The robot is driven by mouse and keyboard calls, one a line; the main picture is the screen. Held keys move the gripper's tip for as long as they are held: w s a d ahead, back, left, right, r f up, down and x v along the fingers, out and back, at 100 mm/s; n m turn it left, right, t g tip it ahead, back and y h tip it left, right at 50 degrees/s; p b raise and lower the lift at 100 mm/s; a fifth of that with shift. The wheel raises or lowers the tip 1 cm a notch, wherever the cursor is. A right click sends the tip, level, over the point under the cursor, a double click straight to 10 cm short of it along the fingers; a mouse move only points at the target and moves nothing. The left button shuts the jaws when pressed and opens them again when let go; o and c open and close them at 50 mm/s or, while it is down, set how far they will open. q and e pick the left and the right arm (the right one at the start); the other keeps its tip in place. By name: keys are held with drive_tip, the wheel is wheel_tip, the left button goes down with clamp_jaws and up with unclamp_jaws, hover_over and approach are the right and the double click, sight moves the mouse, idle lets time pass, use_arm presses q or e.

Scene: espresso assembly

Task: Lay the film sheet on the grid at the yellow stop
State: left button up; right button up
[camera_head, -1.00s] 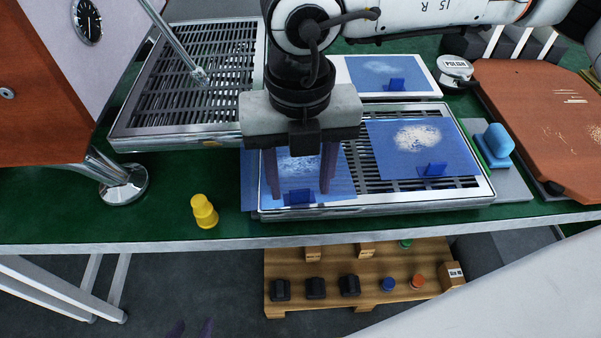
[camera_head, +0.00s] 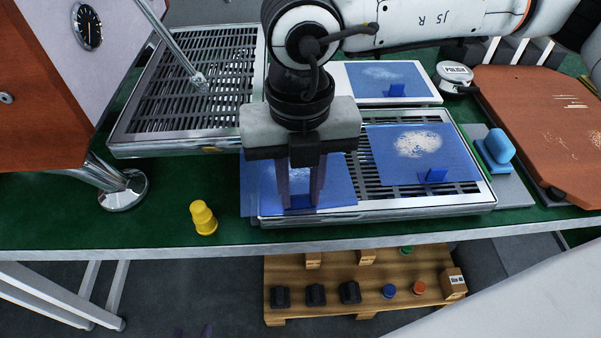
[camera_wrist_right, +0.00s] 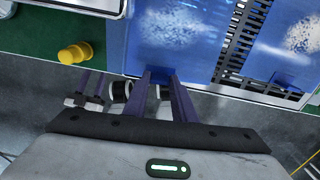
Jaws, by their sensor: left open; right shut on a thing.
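The blue film sheet (camera_head: 332,190) with a pale powdery patch lies over the left part of the front grid (camera_head: 366,178). Its left side sticks out past the grid's left edge. My right gripper (camera_head: 301,205) is shut on the blue tab at the sheet's front edge; the wrist view shows the fingers at the tab (camera_wrist_right: 161,76). The arm hides part of the sheet. A yellow stepped peg (camera_head: 204,218) stands on the green bench left of the grid, apart from the sheet. My left gripper (camera_head: 193,332) shows only its fingertips at the bottom edge, apart and empty.
Another blue sheet (camera_head: 426,154) lies on the grid's right side. A third sheet (camera_head: 388,79) lies behind. A slatted drip tray (camera_head: 130,143) stands at back left. A blue block (camera_head: 499,143) and brown board (camera_head: 545,120) are right. A wooden pallet (camera_head: 340,270) with parts is below.

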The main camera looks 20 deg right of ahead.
drive_tip(key=shift+r, duration=0.3)
drive_tip(key=shift+r, duration=0.4)
drive_tip(key=shift+r, duration=0.1)
drive_tip(key=shift+r+p, duration=1.3)
drive_tip(key=shift+r, duration=1.65)
clamp_jaws()
